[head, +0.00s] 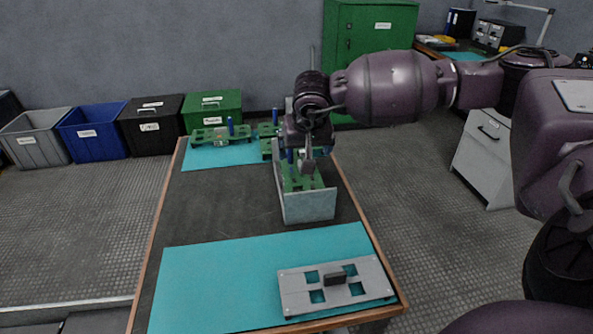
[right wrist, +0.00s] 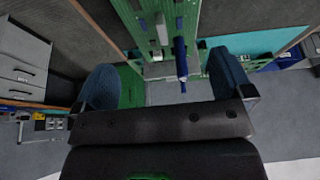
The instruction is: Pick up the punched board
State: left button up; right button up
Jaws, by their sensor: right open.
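A grey plate (head: 300,297) with square holes and a dark block handle lies on the near teal mat, at the front right of the table. A green board (head: 302,182) with blue cylinders stands in a grey open-topped holder (head: 308,207) at the table's right side. I cannot tell for sure which is the punched board. My right gripper (head: 307,160) is over the green board, pointing down, and partly hides it. In the right wrist view its dark fingers (right wrist: 165,85) are apart, with a blue cylinder (right wrist: 180,58) showing between them. My left gripper is out of view.
More green boards (head: 220,134) lie on the far teal mat (head: 222,156). Bins (head: 90,133) line the wall at the left. A green cabinet (head: 375,28) stands behind. The dark middle of the table (head: 215,205) is clear.

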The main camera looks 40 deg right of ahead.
aim_at(300, 163)
jog(key=shift+x, duration=1.1)
jog(key=shift+w+f, duration=0.15)
jog(key=shift+f, duration=0.3)
jog(key=b+x, duration=0.2)
jog(key=x, duration=0.2)
jog(key=shift+w+f, duration=0.25)
jog(key=shift+f, duration=0.1)
jog(key=shift+w, duration=0.1)
jog(key=shift+r, duration=0.1)
jog(key=c, duration=0.6)
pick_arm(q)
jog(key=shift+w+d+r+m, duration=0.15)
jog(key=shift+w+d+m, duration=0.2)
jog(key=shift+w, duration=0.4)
